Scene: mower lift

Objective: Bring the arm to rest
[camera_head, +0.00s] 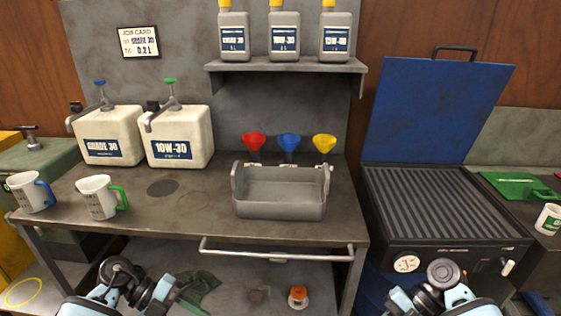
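Dark round joints and light blue links of my two arms show at the bottom edge, one at lower left and one at lower right. Both arms are in front of the bench and the black cabinet. No gripper fingers can be made out on either arm, so I cannot see whether they hold anything. A grey open tray (279,208) stands on the bench top (190,216), with no gripper near it. Two mugs, one with a blue handle (31,193) and one with a green handle (98,198), stand upright at the left.
Two white canisters, GRADE 30 (108,128) and 10W-30 (183,131), stand behind the mugs. Red (254,142), blue (289,142) and yellow (324,143) funnels are behind the tray. A rail (275,255) crosses the bench front. A black cabinet (445,215) with a raised blue lid (437,112) stands right.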

